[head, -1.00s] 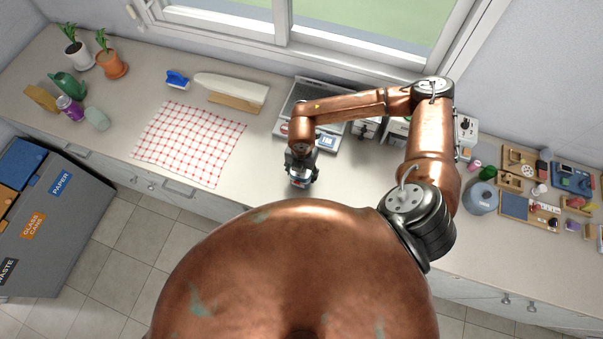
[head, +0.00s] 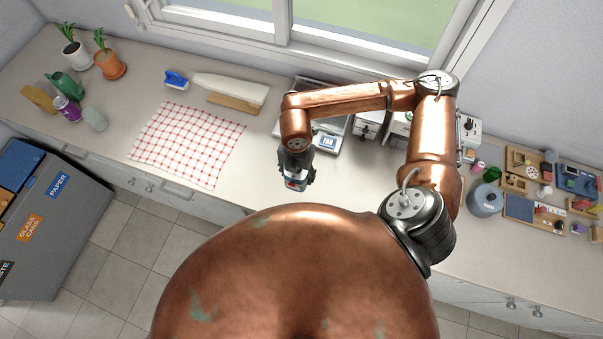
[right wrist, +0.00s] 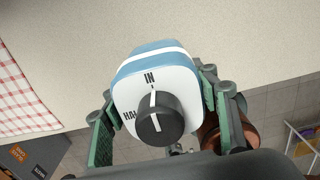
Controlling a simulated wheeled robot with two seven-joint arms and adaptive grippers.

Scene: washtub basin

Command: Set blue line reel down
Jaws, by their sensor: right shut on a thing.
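The blue line reel (right wrist: 148,88), a blue and white block with a black knob and printed letters on its white face, is in the jaws of my right gripper (right wrist: 152,98). One finger lies along each side of it. In the head view my right gripper (head: 296,168) hangs over the pale worktop (head: 250,178), near its front edge, with only a small part of the reel (head: 296,185) showing below the fingers. In the wrist view bare worktop shows beyond the reel. Whether the reel touches the worktop I cannot tell. My left gripper is not in view.
A red-checked cloth (head: 188,143) lies left of my right gripper. A blue brush (head: 177,79) and a white iron-shaped board (head: 232,87) lie near the window. A lidded grey pot (head: 485,199) stands far right.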

